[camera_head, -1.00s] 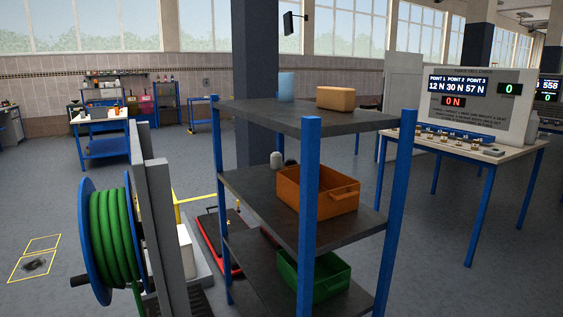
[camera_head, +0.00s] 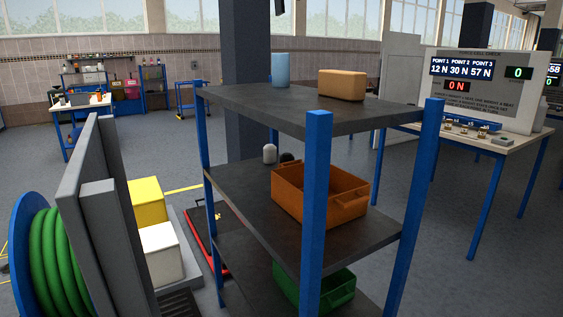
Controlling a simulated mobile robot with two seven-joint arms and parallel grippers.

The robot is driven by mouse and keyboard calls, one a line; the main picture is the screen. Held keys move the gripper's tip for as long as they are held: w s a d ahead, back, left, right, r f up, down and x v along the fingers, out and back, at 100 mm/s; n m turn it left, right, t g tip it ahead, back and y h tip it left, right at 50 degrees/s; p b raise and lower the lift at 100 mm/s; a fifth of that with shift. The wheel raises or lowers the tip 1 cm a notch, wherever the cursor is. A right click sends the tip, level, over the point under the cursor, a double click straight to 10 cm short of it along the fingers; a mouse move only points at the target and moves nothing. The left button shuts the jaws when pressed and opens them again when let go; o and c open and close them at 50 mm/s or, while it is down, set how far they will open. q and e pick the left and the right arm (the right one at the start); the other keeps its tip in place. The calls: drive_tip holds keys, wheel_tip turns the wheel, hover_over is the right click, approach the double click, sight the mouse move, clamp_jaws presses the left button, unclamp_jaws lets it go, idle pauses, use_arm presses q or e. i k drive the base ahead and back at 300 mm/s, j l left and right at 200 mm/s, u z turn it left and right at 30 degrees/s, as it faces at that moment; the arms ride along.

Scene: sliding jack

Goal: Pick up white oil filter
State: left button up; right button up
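A small white rounded cylinder (camera_head: 269,154), which looks like the white oil filter, stands on the middle shelf (camera_head: 240,190) of the blue-posted rack, behind the orange bin. A dark round object (camera_head: 287,158) sits just right of it, partly hidden by the bin. Neither of my grippers shows in the head view.
The rack's front post (camera_head: 316,210) and orange bin (camera_head: 318,194) stand near. A light blue cylinder (camera_head: 281,70) and tan block (camera_head: 341,85) are on the top shelf. A green bin (camera_head: 325,288) is below. A green hose reel (camera_head: 50,255) and grey panel (camera_head: 90,215) stand left.

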sight(270, 150)
drive_tip(key=i+l+z, duration=0.2)
drive_tip(key=l, duration=0.2)
drive_tip(key=l+z, duration=0.2)
drive_tip(key=l, duration=0.2)
drive_tip(key=i+l+z, duration=0.35)
drive_tip(key=l, duration=0.35)
drive_tip(key=i+l+z, duration=0.55)
drive_tip(key=i+z, duration=0.3)
drive_tip(key=i+l+u, duration=0.1)
drive_tip(key=i, duration=0.3)
drive_tip(key=i+l, duration=0.1)
drive_tip(key=i, duration=0.3)
drive_tip(key=i+l+u, duration=0.15)
drive_tip(key=i, duration=0.3)
drive_tip(key=i+j+u, duration=0.1)
drive_tip(key=i+u, duration=0.5)
drive_tip(key=u, duration=0.15)
drive_tip(key=i+u, duration=0.25)
drive_tip(key=u, duration=0.15)
drive_tip(key=i+u, duration=0.25)
drive_tip(key=u, duration=0.15)
drive_tip(key=i+u, duration=0.3)
drive_tip(key=u, duration=0.15)
drive_tip(key=i+l+u, duration=0.1)
drive_tip(key=i+u, duration=0.15)
drive_tip(key=u, duration=0.15)
